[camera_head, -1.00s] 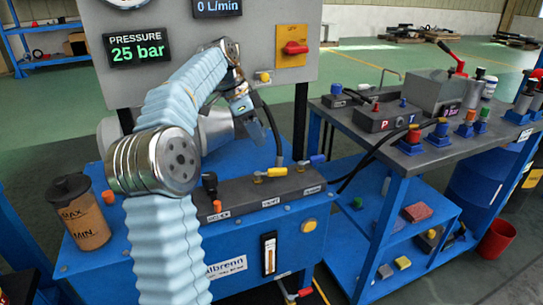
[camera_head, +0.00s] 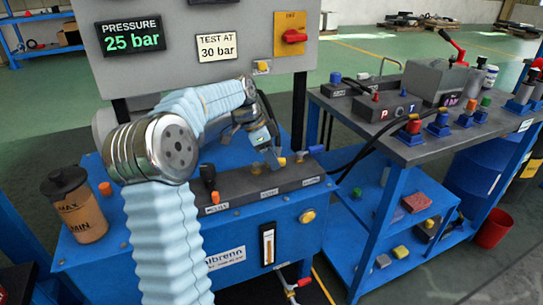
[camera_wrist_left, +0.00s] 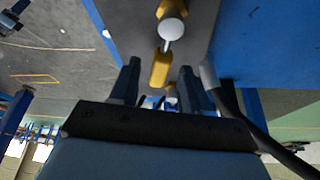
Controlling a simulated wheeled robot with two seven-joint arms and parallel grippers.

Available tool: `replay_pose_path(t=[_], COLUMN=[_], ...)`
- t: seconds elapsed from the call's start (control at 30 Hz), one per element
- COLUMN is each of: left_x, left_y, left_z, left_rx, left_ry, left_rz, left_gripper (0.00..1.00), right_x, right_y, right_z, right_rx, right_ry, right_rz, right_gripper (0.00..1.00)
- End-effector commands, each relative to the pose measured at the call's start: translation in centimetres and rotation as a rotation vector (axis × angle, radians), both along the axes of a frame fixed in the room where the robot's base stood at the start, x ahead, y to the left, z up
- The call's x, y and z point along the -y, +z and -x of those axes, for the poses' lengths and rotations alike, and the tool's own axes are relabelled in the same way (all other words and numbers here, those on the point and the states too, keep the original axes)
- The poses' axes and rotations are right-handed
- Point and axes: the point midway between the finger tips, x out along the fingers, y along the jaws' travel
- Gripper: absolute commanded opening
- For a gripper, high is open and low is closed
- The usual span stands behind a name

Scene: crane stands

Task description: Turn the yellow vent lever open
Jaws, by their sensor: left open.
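The yellow vent lever (camera_head: 282,161) sits on top of the grey valve block (camera_head: 240,187) on the blue bench, partly hidden by my left gripper in the head view. My left gripper (camera_head: 271,158) is open and low over the block, right at the lever. In the left wrist view, the yellow lever (camera_wrist_left: 160,68) lies in line with the gap between the two open fingers (camera_wrist_left: 158,78). Its yellow base with a round pale cap shows beyond the fingertips. I cannot tell whether a finger touches it. My right gripper is out of view.
A blue-handled lever (camera_head: 314,150) stands close to the right on the same block. A black knob (camera_head: 208,176) stands to the left. A black hose (camera_head: 268,118) runs down behind the gripper. The pressure display (camera_head: 131,36) reads 25 bar.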

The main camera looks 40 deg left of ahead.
Motion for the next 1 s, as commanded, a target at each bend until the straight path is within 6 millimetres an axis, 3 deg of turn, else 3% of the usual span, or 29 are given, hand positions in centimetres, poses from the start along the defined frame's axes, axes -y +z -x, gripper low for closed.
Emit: replay_pose_path(t=[0.27, 0.6, 1.0], left_x=[0.06, 0.05, -0.36], left_y=[-0.24, -0.21, -0.24], left_z=[-0.08, -0.07, 0.44], left_rx=[0.000, 0.001, 0.000], left_ry=[0.000, 0.000, 0.001], left_rz=[0.000, -0.001, -0.001], left_gripper=[0.47, 0.00, 0.00], right_x=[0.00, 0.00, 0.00], right_y=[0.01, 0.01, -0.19], right_z=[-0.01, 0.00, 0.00], right_rx=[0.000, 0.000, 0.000], right_ry=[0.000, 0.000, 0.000], right_rz=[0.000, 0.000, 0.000], right_gripper=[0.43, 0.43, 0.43])
